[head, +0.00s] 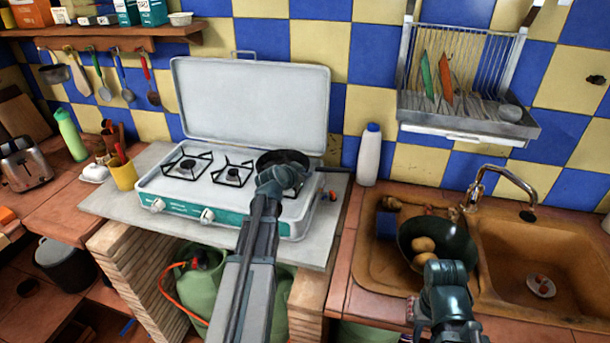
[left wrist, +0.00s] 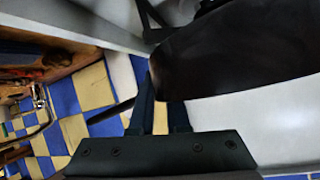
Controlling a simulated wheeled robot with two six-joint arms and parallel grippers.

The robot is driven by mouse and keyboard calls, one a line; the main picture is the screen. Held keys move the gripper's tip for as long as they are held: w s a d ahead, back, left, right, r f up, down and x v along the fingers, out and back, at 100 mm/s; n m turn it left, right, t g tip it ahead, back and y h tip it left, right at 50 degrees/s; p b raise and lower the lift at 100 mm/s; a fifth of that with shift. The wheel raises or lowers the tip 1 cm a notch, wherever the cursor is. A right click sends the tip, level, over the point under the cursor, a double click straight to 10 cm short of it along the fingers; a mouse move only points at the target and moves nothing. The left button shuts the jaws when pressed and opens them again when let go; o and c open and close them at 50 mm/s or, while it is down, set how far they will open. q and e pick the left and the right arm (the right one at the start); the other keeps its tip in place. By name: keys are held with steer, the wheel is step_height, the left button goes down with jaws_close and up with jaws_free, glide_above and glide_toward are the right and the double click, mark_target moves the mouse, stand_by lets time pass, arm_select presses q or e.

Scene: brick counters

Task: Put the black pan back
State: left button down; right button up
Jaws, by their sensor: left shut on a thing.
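The black pan (head: 283,157) is at the right burner of the camp stove (head: 265,207); I cannot tell whether it rests there or is slightly raised. Its dark underside or side (left wrist: 235,50) fills the upper right of the left wrist view. A thin dark handle appears to stick out to the right in the head view. My left gripper (head: 284,178) is shut on the near edge of the pan; in the left wrist view its fingers (left wrist: 162,112) meet the pan. My right gripper (head: 446,272) is at the sink, its fingertips hidden.
A dark bowl (head: 448,238) with brown round items sits in the left sink basin (head: 372,262). A white bottle (head: 369,155) stands right of the stove. A dish rack (head: 470,118) hangs above the sink. The stove's two left burners (head: 187,168) are bare.

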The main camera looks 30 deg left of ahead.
arm_select(q)
steer(key=c, duration=0.9)
jaws_free()
steer(key=shift+f, duration=0.1)
steer(key=shift+s+r+p, duration=0.2)
steer(key=shift+r+p, duration=0.3)
steer(key=p+v, duration=0.5)
steer(key=v, duration=0.6)
steer(key=shift+s, duration=0.25)
